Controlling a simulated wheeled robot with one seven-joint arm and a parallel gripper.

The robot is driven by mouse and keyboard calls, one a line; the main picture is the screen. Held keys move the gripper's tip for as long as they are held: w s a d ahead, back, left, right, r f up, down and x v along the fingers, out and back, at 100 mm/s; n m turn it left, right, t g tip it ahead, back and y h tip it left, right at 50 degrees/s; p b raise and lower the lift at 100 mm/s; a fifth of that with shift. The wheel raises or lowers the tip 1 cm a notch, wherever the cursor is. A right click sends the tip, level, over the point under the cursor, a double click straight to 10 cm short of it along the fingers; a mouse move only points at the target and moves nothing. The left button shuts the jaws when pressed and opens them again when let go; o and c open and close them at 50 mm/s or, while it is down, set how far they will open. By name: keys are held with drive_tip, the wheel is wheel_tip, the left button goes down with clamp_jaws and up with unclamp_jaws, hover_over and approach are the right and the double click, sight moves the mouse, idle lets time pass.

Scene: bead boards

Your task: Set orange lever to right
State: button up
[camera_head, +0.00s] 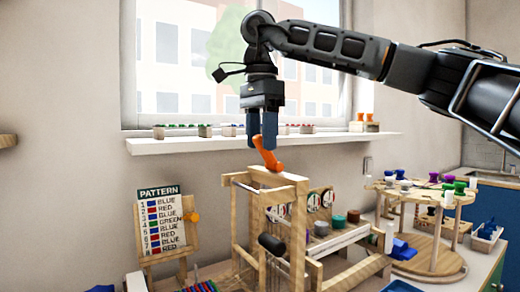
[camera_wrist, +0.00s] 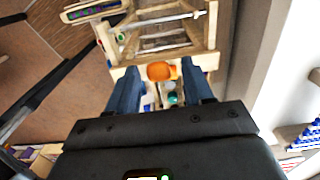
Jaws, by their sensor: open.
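The orange lever (camera_head: 268,153) sits on top of the wooden loom-like frame (camera_head: 272,177). Its upper end tilts up and to the left in the head view, close to my fingers. My gripper (camera_head: 262,140) points down right over the lever, with its blue fingers apart. In the wrist view the lever's orange end (camera_wrist: 161,71) shows between and just beyond the fingertips of my gripper (camera_wrist: 163,80). I cannot tell whether a finger touches the lever.
A pattern board (camera_head: 162,222) on an easel stands to the left. A round wooden stand (camera_head: 432,257) with coloured spools is on the right. A window sill (camera_head: 200,141) with small blocks runs behind my gripper. The air left of the frame is free.

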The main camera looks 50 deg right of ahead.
sight(267, 154)
drive_tip(key=shift+f, duration=1.2)
clamp_jaws()
